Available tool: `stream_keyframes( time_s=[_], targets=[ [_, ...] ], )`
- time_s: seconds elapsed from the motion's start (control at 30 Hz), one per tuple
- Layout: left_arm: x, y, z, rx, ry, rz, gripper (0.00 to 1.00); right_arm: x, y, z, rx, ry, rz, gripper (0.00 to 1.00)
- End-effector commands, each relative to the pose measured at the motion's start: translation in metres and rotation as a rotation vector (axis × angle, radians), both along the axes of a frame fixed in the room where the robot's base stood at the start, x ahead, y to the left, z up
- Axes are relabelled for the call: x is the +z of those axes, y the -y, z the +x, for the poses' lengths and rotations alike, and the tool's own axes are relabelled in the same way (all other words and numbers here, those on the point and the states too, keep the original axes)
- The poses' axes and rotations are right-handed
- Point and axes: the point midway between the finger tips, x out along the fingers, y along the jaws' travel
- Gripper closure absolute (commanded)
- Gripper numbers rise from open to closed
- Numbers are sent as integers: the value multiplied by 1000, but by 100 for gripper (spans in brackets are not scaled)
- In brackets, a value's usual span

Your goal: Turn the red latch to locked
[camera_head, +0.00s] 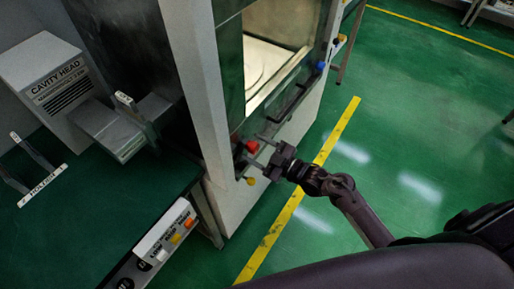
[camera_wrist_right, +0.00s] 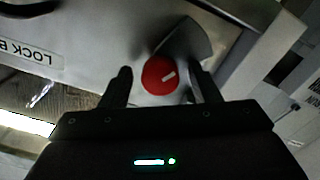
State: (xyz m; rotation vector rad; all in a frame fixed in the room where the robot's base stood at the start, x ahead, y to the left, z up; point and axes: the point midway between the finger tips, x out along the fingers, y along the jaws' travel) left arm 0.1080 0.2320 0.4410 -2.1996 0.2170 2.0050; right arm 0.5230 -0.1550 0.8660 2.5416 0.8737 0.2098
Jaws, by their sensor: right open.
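The red latch (camera_head: 252,146) is a round red knob on the front of the white cabinet, low beside the lit chamber. I cannot tell whether either finger touches the latch. My left gripper is not in view.
A label reading "LOCK" (camera_wrist_right: 28,50) shows upside down beside the latch. A blue knob (camera_head: 320,66) and a yellow knob (camera_head: 250,181) sit on the cabinet front. A panel with colored buttons (camera_head: 165,238) is at lower left. Green floor at right is open.

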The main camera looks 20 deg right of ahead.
Motion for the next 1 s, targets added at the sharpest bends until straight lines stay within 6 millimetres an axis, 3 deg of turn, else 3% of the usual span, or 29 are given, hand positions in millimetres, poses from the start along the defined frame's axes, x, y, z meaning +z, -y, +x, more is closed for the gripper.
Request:
stream_keyframes(
  time_s=[0.13,0.47,1.0],
  targets=[
    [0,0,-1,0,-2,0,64,0,0,0,0,0,0,45],
    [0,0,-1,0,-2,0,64,0,0,-1,0,-1,1,88],
    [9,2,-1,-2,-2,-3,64,1,0,0,0,-105,135,89]
  ],
)
